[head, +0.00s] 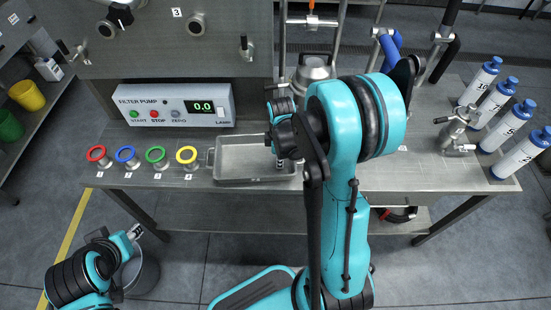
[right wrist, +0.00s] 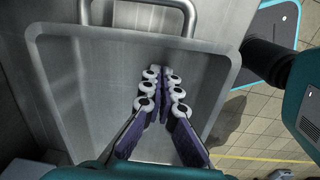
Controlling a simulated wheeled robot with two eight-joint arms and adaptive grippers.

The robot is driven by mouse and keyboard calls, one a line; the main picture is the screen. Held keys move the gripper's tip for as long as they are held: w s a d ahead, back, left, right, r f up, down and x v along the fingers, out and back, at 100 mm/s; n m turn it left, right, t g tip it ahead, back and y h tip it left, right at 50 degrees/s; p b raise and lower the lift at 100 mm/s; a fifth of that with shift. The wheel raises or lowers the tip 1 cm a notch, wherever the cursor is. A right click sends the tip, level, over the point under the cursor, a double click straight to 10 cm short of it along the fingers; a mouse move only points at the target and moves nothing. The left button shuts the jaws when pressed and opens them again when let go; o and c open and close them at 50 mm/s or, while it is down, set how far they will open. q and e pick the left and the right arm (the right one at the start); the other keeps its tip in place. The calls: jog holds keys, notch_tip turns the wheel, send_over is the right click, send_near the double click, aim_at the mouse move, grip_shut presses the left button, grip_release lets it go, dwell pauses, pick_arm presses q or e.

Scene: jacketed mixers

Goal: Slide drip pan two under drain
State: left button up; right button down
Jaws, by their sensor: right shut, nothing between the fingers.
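A shallow grey metal drip pan (head: 228,172) lies on the steel bench, right of the coloured-ring fittings. A loop handle (head: 210,158) stands at its left side. The pan (right wrist: 75,100) fills much of the right wrist view, its handle at the top. I cannot read a number on it. My right gripper (head: 280,163) is over the pan's right part, shut and empty. In the right wrist view its fingers (right wrist: 166,76) meet over the pan floor; contact is unclear. My left gripper (head: 135,232) is low at the left, off the bench, its jaws unclear. I cannot make out the drain.
A filter pump box (head: 175,106) stands behind the pan. Red, blue, green and yellow ring fittings (head: 155,156) line the bench's left front. A metal vessel (head: 314,70) stands behind my right arm. A metal valve (head: 456,130) and several white bottles (head: 497,104) are at right.

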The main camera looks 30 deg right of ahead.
pick_arm(q)
jog(key=shift+f, duration=0.25)
pick_arm(e)
jog(key=shift+s+d+r, duration=0.1)
jog(key=shift+s+d, duration=0.25)
jog(key=shift+d, duration=0.2)
jog(key=shift+s+d, duration=0.3)
jog(key=shift+d, duration=0.2)
jog(key=s+d, duration=0.3)
jog(key=d, duration=0.2)
jog(key=s+d, duration=0.4)
jog(key=d, duration=0.2)
jog(key=s+d+b, duration=0.1)
jog(key=s+d, duration=0.2)
jog(key=d, duration=0.2)
jog(key=shift+s+d, duration=0.15)
jog(key=shift+d, duration=0.15)
pick_arm(q)
jog(key=shift+f, duration=0.3)
pick_arm(e)
jog(key=shift+a, duration=0.1)
